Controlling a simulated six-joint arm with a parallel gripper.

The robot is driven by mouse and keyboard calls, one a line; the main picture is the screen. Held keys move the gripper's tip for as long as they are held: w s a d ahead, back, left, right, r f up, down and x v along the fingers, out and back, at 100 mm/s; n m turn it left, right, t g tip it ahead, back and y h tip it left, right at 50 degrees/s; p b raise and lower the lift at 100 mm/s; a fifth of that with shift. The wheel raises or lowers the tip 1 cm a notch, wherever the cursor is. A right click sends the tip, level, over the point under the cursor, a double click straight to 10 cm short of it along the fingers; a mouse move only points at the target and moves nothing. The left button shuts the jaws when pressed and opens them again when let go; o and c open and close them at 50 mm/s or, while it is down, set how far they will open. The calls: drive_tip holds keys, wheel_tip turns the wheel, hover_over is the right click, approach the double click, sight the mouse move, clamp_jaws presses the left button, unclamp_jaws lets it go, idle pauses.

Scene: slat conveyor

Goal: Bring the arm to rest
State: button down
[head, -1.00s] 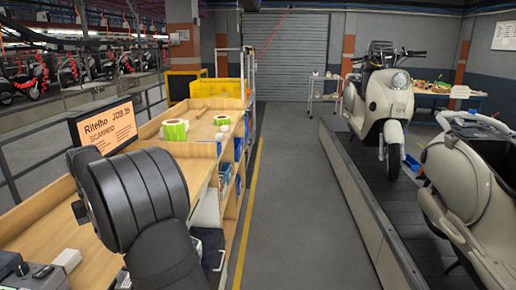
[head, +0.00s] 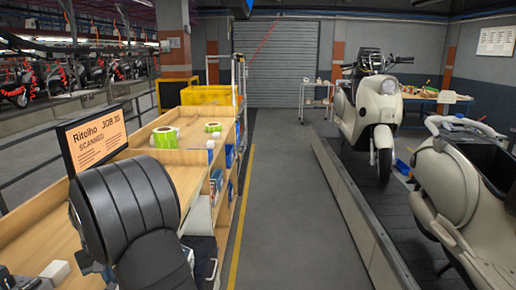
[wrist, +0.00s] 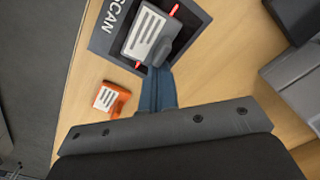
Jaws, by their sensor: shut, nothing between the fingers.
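My gripper (wrist: 156,88) shows in the wrist view as narrow blue-grey fingers, shut with nothing between them, above the wooden bench. Beyond the fingertips lies a dark scan pad (wrist: 109,42) marked SCAN. A grey part with a white label (wrist: 147,32) rests on it, with red marks beside it. An orange part with a white label (wrist: 109,98) lies on the wood left of the fingers. In the head view only my black arm links show at the lower left; the gripper is hidden there.
A grey aisle (head: 285,190) is clear. Cream scooters (head: 378,105) stand on the conveyor (head: 350,205) at the right.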

drive_tip(key=shift+w+a, duration=0.15)
drive_tip(key=shift+a, duration=0.05)
drive_tip(key=shift+w+a+f, duration=0.1)
drive_tip(key=shift+w+a, duration=1.1)
drive_tip(key=shift+a, duration=0.15)
wheel_tip(320, 180, up, 10)
wheel_tip(320, 180, down, 10)
drive_tip(key=s+d, duration=0.2)
drive_tip(key=d, duration=0.1)
drive_tip(key=shift+s+d, duration=0.1)
drive_tip(key=shift+s, duration=0.25)
drive_tip(key=w+a, duration=0.3)
drive_tip(key=a, duration=0.1)
drive_tip(key=w+a, duration=0.7)
drive_tip(key=a, duration=0.1)
drive_tip(key=shift+w+a, duration=0.3)
drive_tip(key=shift+w, duration=0.05)
wheel_tip(320, 180, up, 10)
